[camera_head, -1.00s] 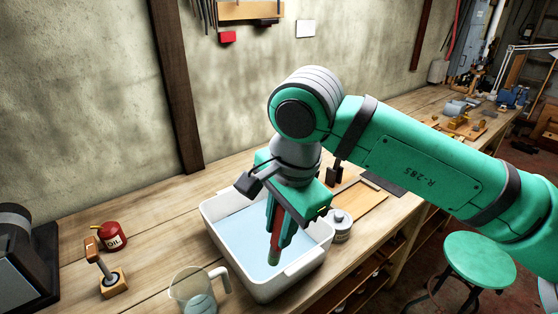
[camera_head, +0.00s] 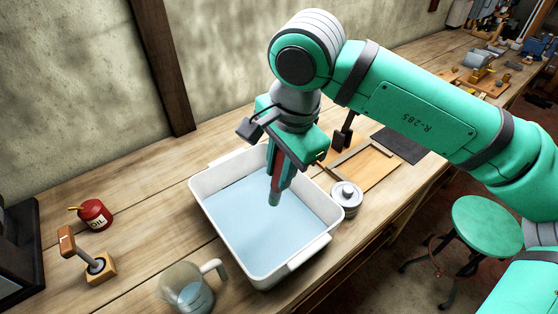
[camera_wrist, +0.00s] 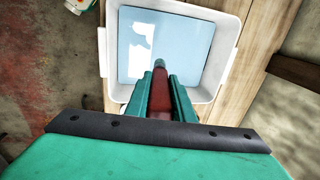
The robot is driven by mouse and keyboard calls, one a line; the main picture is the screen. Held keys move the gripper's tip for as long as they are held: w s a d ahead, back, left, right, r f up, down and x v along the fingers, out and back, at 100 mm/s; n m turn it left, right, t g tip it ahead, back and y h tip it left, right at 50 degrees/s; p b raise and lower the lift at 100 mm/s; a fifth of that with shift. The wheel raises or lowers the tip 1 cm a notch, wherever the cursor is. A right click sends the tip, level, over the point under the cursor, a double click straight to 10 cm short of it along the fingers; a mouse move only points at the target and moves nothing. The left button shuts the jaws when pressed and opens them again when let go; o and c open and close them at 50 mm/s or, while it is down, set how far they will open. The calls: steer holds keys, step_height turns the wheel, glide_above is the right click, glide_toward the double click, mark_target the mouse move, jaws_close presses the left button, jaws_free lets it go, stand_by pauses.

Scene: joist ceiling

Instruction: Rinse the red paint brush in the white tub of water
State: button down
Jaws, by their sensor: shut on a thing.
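The white tub (camera_head: 296,266) stands on the workbench and holds pale blue water (camera_head: 262,230). My gripper (camera_head: 282,178) points down over the tub, toward its far right half. It is shut on the red paint brush (camera_wrist: 160,95), whose red body shows between the fingers (camera_head: 274,184). The brush hangs tip down, with a grey-green end over the water. I cannot tell whether the tip touches the water. In the wrist view the tub (camera_wrist: 228,55) lies beyond the brush tip, with a bright reflection on the water.
A clear jug (camera_head: 187,287) stands close to the tub's near left corner. A round metal tin (camera_head: 346,196) is close to its right side. A red oil can (camera_head: 95,214) and a wooden-handled tool (camera_head: 82,250) stand left. A wooden board (camera_head: 368,168) lies behind the tin.

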mark_target(280, 193)
steer(key=shift+f, duration=4)
steer(key=shift+s+f, duration=0.1)
steer(key=shift+f, duration=2.55)
steer(key=shift+a, duration=0.1)
steer(key=shift+s+a, duration=0.85)
steer(key=shift+a, duration=0.3)
steer(key=shift+d, duration=0.1)
